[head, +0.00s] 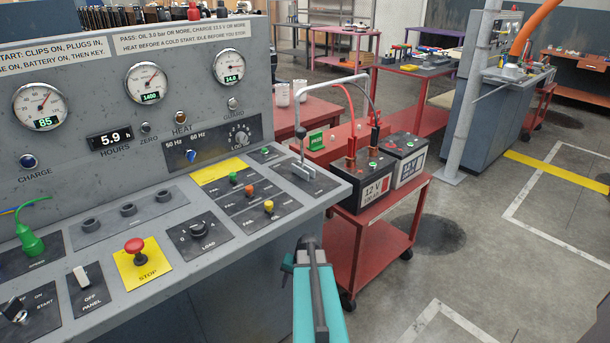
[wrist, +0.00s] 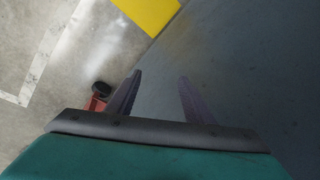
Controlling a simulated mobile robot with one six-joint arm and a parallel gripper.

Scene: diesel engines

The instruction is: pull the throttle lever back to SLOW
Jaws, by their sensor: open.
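The plate's label is too small to read, so I cannot tell the lever's setting. My gripper (head: 308,240) is in front of the console's right end, nearer to me than the lever and below it in the picture, apart from it. In the wrist view my gripper (wrist: 160,78) shows two dark fingers spread apart with nothing between them. The lever is not in the wrist view.
A red cart (head: 368,233) with two batteries (head: 362,184) stands just right of the console. A bent metal tube (head: 335,84) rises behind the lever. A red STOP button (head: 134,246) and coloured buttons sit left of the lever. Open floor (head: 500,280) lies right.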

